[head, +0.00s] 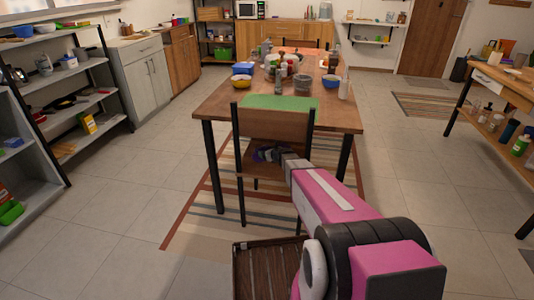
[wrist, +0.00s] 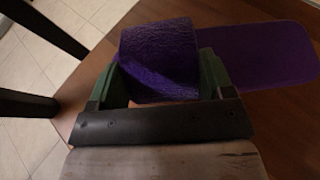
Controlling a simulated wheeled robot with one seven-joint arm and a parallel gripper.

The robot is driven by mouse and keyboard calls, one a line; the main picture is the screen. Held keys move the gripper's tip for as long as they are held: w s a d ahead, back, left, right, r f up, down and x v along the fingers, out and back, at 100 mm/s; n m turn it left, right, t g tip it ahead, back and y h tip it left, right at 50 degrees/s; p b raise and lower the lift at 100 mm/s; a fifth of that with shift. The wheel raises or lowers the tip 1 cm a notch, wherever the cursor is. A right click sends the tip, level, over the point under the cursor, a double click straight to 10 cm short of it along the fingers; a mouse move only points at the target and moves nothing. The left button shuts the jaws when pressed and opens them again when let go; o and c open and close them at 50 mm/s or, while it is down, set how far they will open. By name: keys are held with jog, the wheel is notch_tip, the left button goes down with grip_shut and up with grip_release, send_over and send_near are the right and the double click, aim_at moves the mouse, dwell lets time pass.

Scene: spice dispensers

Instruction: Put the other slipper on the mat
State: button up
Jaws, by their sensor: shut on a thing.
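A purple slipper (wrist: 160,50) with a textured upper is between the green fingers of my gripper (wrist: 162,78) in the wrist view. A flat purple sole (wrist: 262,55) with a rounded end extends to the right over brown wood; I cannot tell whether it belongs to the same slipper. In the head view my gripper (head: 284,158) is at the seat of the wooden chair (head: 272,125), with a small dark purple patch (head: 266,154) at its tip. A striped rug (head: 200,205) lies under the chair and table. Which mat is meant is unclear.
The table (head: 215,98) behind the chair holds bowls, bottles and a green placemat (head: 280,102). A brown slatted tray (head: 243,270) is close in front, beside my arm. Another rug (head: 430,105) lies at the right. Shelves stand left; the tiled floor between is clear.

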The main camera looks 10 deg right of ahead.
jog(key=o, duration=1)
jog(key=shift+s+r, duration=0.1)
jog(key=shift+r, duration=0.05)
jog(key=v, duration=1.1)
jog(key=shift+s+d+r, duration=0.1)
jog(key=shift+s+d, duration=0.1)
jog(key=shift+s, duration=0.05)
